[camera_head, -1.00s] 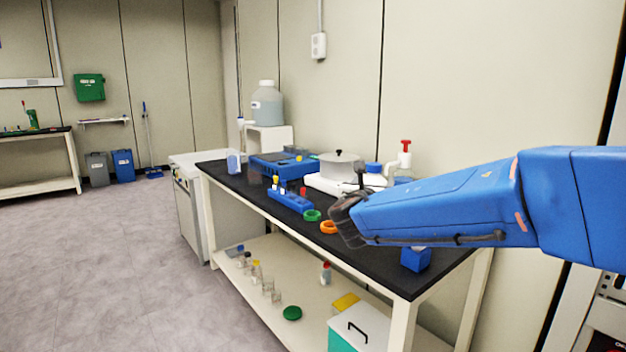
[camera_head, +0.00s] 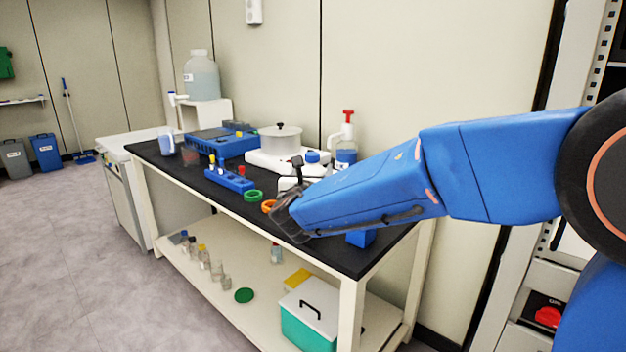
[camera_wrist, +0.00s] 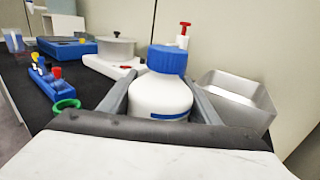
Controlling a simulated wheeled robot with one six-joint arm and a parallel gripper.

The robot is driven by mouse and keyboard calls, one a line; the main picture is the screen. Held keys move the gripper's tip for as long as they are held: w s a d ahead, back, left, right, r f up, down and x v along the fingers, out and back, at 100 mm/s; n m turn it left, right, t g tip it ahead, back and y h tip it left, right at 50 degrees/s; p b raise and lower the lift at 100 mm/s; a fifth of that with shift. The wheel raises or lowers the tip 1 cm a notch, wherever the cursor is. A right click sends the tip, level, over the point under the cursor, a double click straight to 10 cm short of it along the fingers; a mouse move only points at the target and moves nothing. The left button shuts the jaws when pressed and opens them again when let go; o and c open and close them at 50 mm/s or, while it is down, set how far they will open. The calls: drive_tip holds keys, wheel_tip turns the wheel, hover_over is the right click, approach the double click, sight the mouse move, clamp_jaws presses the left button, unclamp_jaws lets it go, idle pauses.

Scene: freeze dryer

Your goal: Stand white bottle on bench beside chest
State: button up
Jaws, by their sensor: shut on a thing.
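The white bottle (camera_wrist: 160,100) has a blue cap and a blue band. In the wrist view it stands upright between the fingers of my gripper (camera_wrist: 163,88), which is shut on it. Its base is hidden, so I cannot tell whether it touches the bench. In the head view my arm hides most of it, and a blue cap (camera_head: 312,157) shows just behind the arm. The black-topped bench (camera_head: 330,250) lies below my gripper. A teal chest with a white lid (camera_head: 322,307) sits on the bench's lower shelf, at the near end.
A blue rack (camera_head: 229,180), green ring (camera_head: 253,196), pot (camera_head: 280,138) and red-topped bottle (camera_head: 346,150) crowd the bench. A grey open tray (camera_wrist: 236,98) is right of the held bottle. The floor at left is clear.

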drive_tip(key=shift+f, duration=1.2)
drive_tip(key=shift+f, duration=0.2)
drive_tip(key=o, duration=1.4)
drive_tip(key=shift+o, duration=0.2)
drive_tip(key=shift+r, duration=0.1)
drive_tip(key=shift+s, duration=0.25)
drive_tip(key=s, duration=1.1)
drive_tip(key=shift+s+a, duration=0.3)
drive_tip(key=shift+a, duration=0.15)
